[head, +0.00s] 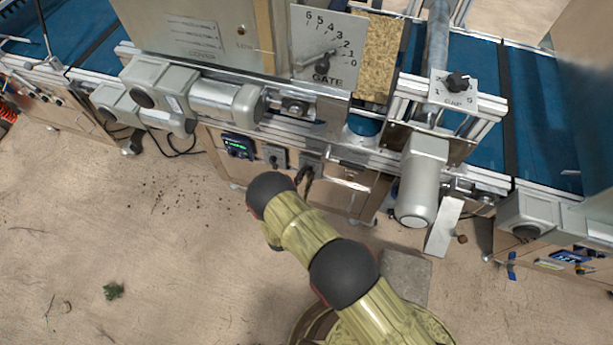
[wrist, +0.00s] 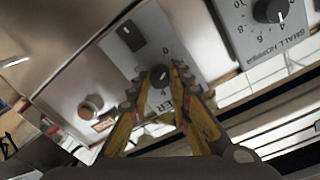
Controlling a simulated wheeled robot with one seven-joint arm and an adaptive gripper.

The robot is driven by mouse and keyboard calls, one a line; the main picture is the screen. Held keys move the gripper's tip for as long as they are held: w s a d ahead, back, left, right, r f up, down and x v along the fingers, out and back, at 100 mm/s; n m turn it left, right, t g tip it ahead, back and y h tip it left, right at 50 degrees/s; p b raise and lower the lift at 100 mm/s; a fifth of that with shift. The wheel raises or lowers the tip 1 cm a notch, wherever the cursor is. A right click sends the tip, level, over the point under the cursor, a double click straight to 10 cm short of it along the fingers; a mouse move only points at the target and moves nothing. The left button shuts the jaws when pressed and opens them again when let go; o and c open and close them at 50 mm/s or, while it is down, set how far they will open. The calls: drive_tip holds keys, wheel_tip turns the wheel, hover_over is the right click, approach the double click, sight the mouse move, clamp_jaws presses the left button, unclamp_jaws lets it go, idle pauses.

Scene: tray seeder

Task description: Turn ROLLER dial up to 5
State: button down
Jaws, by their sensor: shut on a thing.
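The ROLLER dial (wrist: 160,77) is a small black knob on a grey plate, in the middle of the wrist view. The letters "ER" and a 0 show on its plate; the other numbers are covered. My gripper (wrist: 161,84) has its two yellow, dark-tipped fingers on either side of the knob, shut on it. A pale mark shows on the knob, but its setting cannot be read.
The SMALL HOPPER dial (wrist: 268,10) sits close beside, at the upper right of the wrist view. A dark switch (wrist: 130,35) and a round button (wrist: 90,107) are to the left. In the head view, a lit display (head: 238,147) is left of my gripper, and a grey motor (head: 422,180) juts out at right.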

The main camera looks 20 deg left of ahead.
drive_tip(key=m+b, duration=0.1)
drive_tip(key=m, duration=1)
drive_tip(key=shift+m+y+b, duration=0.3)
drive_tip(key=m, duration=0.5)
drive_tip(key=shift+d+g+b, duration=0.1)
drive_tip(key=shift+g+b, duration=0.2)
drive_tip(key=shift+b, duration=0.1)
drive_tip(key=m, duration=0.5)
drive_tip(key=shift+y+b, duration=0.3)
drive_tip(key=shift+b, duration=0.05)
drive_tip(key=c, duration=1.7)
unclamp_jaws()
drive_tip(key=shift+o, duration=0.4)
